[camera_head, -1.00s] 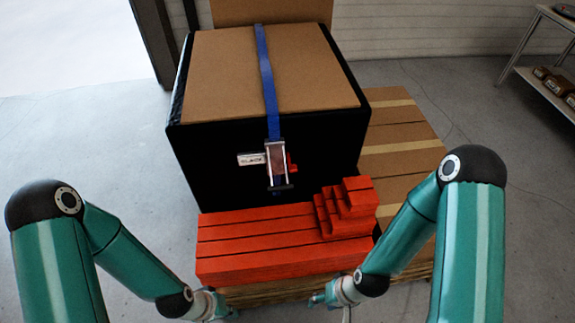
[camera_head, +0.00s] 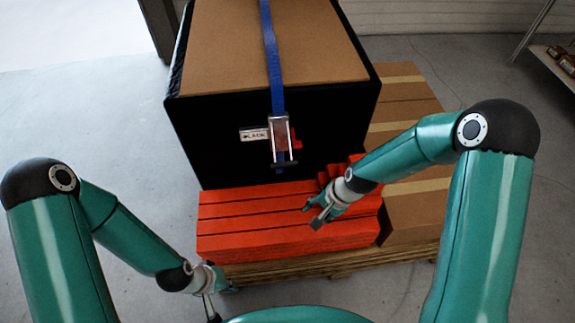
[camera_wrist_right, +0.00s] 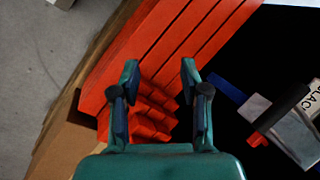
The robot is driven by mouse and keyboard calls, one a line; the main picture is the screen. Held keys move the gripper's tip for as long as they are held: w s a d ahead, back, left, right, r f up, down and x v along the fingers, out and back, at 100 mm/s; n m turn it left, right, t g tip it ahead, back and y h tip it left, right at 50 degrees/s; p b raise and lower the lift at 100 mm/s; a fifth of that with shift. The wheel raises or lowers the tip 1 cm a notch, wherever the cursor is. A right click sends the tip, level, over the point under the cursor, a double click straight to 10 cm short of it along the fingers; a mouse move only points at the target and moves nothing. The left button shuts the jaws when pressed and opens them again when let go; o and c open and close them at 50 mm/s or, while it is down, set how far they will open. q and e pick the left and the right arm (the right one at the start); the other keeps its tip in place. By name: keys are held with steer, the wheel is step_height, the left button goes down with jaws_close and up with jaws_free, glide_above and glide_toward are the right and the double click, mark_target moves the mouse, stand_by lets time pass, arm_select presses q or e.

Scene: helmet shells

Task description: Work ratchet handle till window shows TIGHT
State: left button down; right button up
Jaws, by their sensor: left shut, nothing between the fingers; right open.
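The ratchet (camera_head: 281,140) hangs on a blue strap (camera_head: 271,50) on the front of a black-wrapped load. It has a metal frame, a dark handle bar (camera_head: 284,164) at its lower end and a red part at its right. The window label (camera_head: 254,134) beside it reads "LACK", its first letter unclear; it also shows in the right wrist view (camera_wrist_right: 303,132). My right gripper (camera_head: 312,215) is open and empty over the red boards, below and right of the ratchet. In its wrist view the dark handle (camera_wrist_right: 284,108) lies right of the fingers, apart. My left gripper (camera_head: 220,300) is shut and empty, low at the left.
Red boards (camera_head: 240,222) lie in front of the load, with stepped red blocks (camera_wrist_right: 150,110) partly behind my right arm. Cardboard boxes (camera_head: 415,205) stand at the right on a wooden pallet (camera_head: 340,262). Open floor lies at the left.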

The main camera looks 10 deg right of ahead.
steer(key=w+r+m+b, duration=0.2)
steer(key=w+r+m, duration=0.2)
steer(key=w+r, duration=0.45)
steer(key=m+t+b, duration=0.1)
steer(key=m, duration=0.4)
glide_toward(286, 163)
arm_select(q)
step_height(286, 163, down, 3)
steer(key=shift+r+p, duration=0.1)
steer(key=shift+p, duration=0.45)
arm_select(e)
steer(key=shift+y, duration=0.3)
steer(key=x, duration=0.9)
steer(key=shift+d+f, duration=0.1)
steer(key=shift+d, duration=0.15)
jaws_close()
